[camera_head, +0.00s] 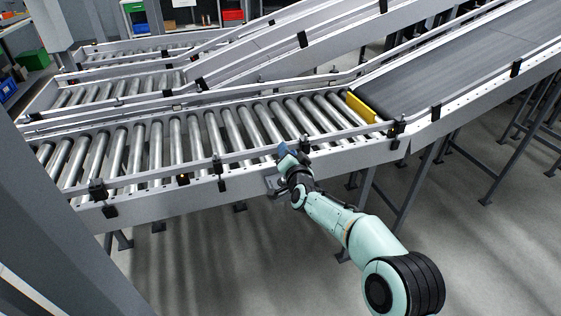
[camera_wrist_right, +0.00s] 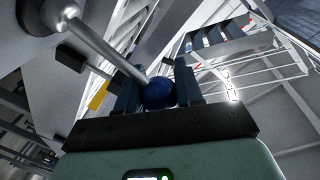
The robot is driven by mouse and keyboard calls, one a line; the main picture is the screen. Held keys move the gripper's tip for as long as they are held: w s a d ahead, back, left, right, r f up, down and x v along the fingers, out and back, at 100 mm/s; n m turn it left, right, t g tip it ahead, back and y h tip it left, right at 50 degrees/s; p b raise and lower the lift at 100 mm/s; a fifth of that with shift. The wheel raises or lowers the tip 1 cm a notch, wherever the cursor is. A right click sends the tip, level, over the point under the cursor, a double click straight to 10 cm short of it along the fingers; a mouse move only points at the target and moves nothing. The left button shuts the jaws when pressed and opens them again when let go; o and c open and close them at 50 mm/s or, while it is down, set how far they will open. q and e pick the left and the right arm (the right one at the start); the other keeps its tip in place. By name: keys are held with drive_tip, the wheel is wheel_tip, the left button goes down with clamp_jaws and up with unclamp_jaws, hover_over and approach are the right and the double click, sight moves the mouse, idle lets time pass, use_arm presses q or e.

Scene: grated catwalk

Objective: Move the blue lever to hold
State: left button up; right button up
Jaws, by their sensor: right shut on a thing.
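The blue lever shows in the right wrist view as a round blue knob (camera_wrist_right: 159,93) at the end of a grey metal rod (camera_wrist_right: 105,45). The rod runs up left to a round pivot on a light panel. My right gripper (camera_wrist_right: 160,92) has its two dark fingers on either side of the knob and is shut on it. In the head view my right gripper (camera_head: 288,160) is at the near side rail of the roller conveyor, and it hides most of the lever there. No hold marking can be read. My left gripper is not in view.
The roller conveyor (camera_head: 190,140) runs across the head view, with a yellow plate (camera_head: 361,107) where it meets the dark belt (camera_head: 430,77). Conveyor legs stand at the right. The grey floor in front of the near rail is mostly clear. A grey column fills the left edge.

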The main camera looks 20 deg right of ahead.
drive_tip(key=shift+d+f+m+b, duration=0.3)
drive_tip(key=shift+d+m+b, duration=0.3)
drive_tip(key=shift+b, duration=0.05)
drive_tip(key=shift+d+f+m+b, duration=0.1)
drive_tip(key=shift+d+m+b, duration=0.2)
drive_tip(key=shift+m+b, duration=0.15)
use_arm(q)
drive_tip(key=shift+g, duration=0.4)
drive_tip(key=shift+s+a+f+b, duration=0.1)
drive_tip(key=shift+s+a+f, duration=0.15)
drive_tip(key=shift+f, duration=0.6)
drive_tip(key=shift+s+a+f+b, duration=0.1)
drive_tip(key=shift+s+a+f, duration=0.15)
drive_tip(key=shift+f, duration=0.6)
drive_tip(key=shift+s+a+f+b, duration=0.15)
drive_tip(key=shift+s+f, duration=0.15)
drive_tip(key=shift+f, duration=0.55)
use_arm(e)
drive_tip(key=shift+d+m+y, duration=0.25)
drive_tip(key=shift+y, duration=0.05)
drive_tip(key=o, duration=1)
drive_tip(key=shift+o, duration=0.2)
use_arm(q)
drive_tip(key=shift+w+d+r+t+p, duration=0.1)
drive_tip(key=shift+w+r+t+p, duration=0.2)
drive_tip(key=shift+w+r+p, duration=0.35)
use_arm(e)
drive_tip(key=s+a+r, duration=0.1)
drive_tip(key=s, duration=1.2)
drive_tip(key=shift+r, duration=0.35)
